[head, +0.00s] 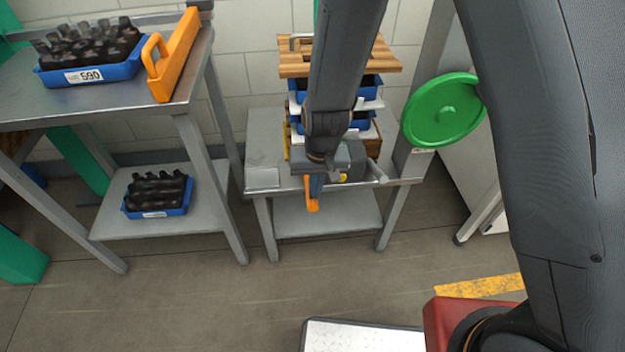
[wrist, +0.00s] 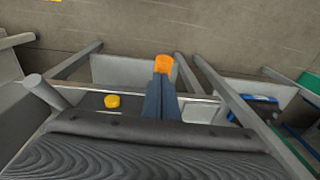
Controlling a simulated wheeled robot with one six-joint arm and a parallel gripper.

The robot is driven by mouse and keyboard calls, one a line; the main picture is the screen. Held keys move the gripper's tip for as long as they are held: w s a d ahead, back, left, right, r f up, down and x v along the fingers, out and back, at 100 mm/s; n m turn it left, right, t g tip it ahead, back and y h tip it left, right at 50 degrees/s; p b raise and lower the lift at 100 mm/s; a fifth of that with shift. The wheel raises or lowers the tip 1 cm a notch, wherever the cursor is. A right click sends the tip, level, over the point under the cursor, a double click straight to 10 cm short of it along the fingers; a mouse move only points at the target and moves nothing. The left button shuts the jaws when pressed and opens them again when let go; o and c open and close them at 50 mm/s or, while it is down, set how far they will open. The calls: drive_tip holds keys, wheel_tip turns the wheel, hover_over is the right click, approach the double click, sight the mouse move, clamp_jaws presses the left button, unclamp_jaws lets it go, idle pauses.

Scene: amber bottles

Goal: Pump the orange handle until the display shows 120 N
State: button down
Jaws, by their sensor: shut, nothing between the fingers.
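The orange handle (head: 311,198) shows at the front edge of the middle metal bench in the head view. It also shows in the wrist view (wrist: 163,64), just past my fingertips. My gripper (head: 315,183) is shut and empty, its bluish fingers right over or against the handle. In the wrist view the closed fingers (wrist: 161,84) point at the orange end; I cannot tell whether they touch it. My wrist hides most of the device behind the handle. No display reading shows in either view.
A yellow round knob (wrist: 112,101) and a grey cylinder (head: 377,172) sit beside my gripper. Blue bins under a wooden board (head: 292,70) stand behind. A green disc (head: 442,110) is at right. The left bench holds a bottle tray (head: 125,72) and orange carrier (head: 178,60).

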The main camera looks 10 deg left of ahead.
sight(316, 202)
drive_tip(key=shift+s+d+f+b, duration=0.1)
drive_tip(key=shift+s+f+b, duration=0.25)
drive_tip(key=shift+f, duration=0.35)
drive_tip(key=shift+s+d+f+b, duration=0.1)
drive_tip(key=shift+s+f+b, duration=0.1)
drive_tip(key=shift+f+b, duration=0.35)
drive_tip(key=shift+s+f, duration=0.1)
drive_tip(key=shift+f, duration=0.15)
drive_tip(key=shift+s+f, duration=0.1)
drive_tip(key=shift+d, duration=0.1)
drive_tip(key=s+d+r+p, duration=0.1)
drive_tip(key=s+r, duration=0.2)
drive_tip(key=r, duration=0.3)
drive_tip(key=s+d+r+p, duration=0.1)
drive_tip(key=s+r+p, duration=0.1)
drive_tip(key=r, duration=0.3)
drive_tip(key=shift+s+d+r+p, duration=0.3)
drive_tip(key=shift+s+d+r, duration=0.05)
drive_tip(key=shift+s+r, duration=0.1)
idle(0.4)
